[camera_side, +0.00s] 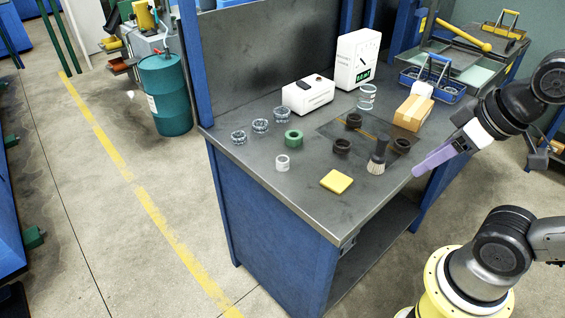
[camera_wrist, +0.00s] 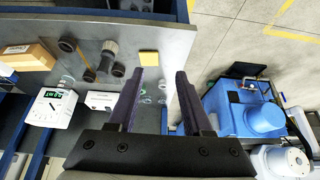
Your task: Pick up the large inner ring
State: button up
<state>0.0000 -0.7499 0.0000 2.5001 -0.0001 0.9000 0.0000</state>
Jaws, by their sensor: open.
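My gripper (camera_side: 418,171) hangs in the air off the right front of the workbench, away from the rings. In the wrist view my gripper (camera_wrist: 166,71) is open and empty. Several rings stand on the bench: a thick green ring (camera_side: 293,145), a small pale ring (camera_side: 282,167), and dark rings (camera_side: 342,151) on and around a dark mat. Toothed metallic rings (camera_side: 239,138) stand in a row at the left. I cannot tell which one is the large inner ring. In the wrist view the left finger partly hides the small rings.
A brush (camera_side: 377,160) stands near the dark rings, with a yellow pad (camera_side: 336,181) by the front edge. Behind are a cardboard box (camera_side: 412,113), a white box (camera_side: 307,97), a white meter (camera_side: 357,60), a glass jar (camera_side: 367,96) and a blue tool tray (camera_side: 431,86).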

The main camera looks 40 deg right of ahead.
jog(key=shift+o, duration=0.2)
dwell(0.3)
jog(key=o, duration=0.5)
jog(key=shift+c, duration=0.2)
